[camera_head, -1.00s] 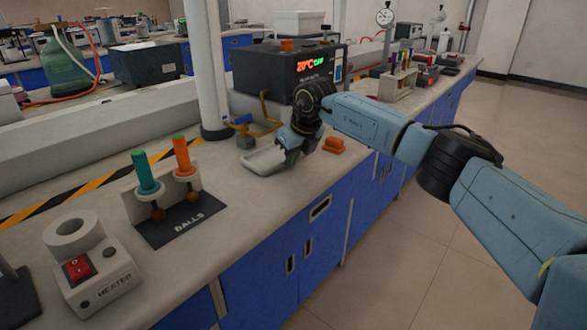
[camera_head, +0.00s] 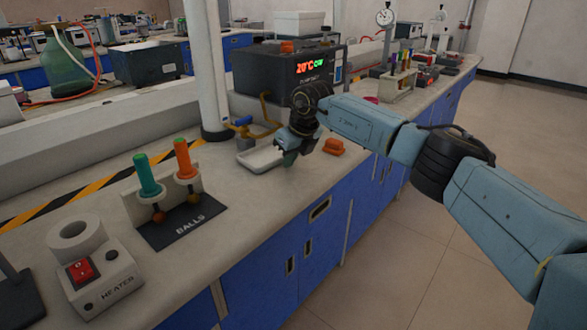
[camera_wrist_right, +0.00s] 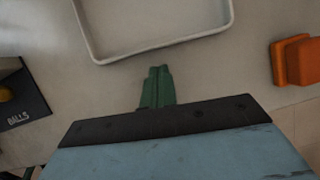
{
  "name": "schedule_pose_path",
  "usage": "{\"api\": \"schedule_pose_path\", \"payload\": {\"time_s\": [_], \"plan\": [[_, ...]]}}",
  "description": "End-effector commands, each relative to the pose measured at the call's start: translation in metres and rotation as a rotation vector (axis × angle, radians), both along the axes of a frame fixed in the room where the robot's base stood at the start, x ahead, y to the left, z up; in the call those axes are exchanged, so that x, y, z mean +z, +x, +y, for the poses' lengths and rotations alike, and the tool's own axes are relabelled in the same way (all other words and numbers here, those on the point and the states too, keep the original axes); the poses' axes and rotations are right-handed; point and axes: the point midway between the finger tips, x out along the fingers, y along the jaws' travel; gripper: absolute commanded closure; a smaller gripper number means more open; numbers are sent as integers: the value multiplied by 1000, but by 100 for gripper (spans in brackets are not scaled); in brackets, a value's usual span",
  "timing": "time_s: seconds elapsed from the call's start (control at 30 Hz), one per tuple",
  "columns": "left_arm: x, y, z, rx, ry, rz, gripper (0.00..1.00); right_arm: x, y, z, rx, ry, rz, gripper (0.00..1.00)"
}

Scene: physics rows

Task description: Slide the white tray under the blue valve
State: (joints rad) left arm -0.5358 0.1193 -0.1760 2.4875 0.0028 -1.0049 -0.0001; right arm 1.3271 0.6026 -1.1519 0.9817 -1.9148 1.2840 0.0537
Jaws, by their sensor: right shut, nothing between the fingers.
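The white tray (camera_head: 261,168) is a shallow rectangular tray lying flat on the bench. The blue valve (camera_head: 243,121) sits on a brass pipe just behind the tray, with a small grey block below it. My right gripper (camera_head: 289,159) is shut and empty, pointing down at the tray's right front side. In the right wrist view, its green fingers (camera_wrist_right: 157,86) are together, just outside the tray's rim (camera_wrist_right: 150,45), with a narrow gap seen from above. Part of the tray's right end is hidden behind the gripper in the head view. My left gripper is not in view.
An orange block (camera_head: 333,147) lies right of the gripper. A white post (camera_head: 208,80) and a dark heating bath (camera_head: 275,72) stand behind. The balls stand (camera_head: 180,222) and heater (camera_head: 97,275) are at the front left. Bench between stand and tray is clear.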

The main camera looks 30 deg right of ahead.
Motion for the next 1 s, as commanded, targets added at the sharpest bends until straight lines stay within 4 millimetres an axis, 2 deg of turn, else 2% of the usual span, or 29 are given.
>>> {"api": "schedule_pose_path", "payload": {"time_s": [0.2,0.57,1.0], "plan": [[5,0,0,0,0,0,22,0,-8,-2,0,0,1,100],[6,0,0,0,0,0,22,1,-9,-2,0,0,1,100],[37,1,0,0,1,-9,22,34,-9,-2,0,0,1,100]]}}
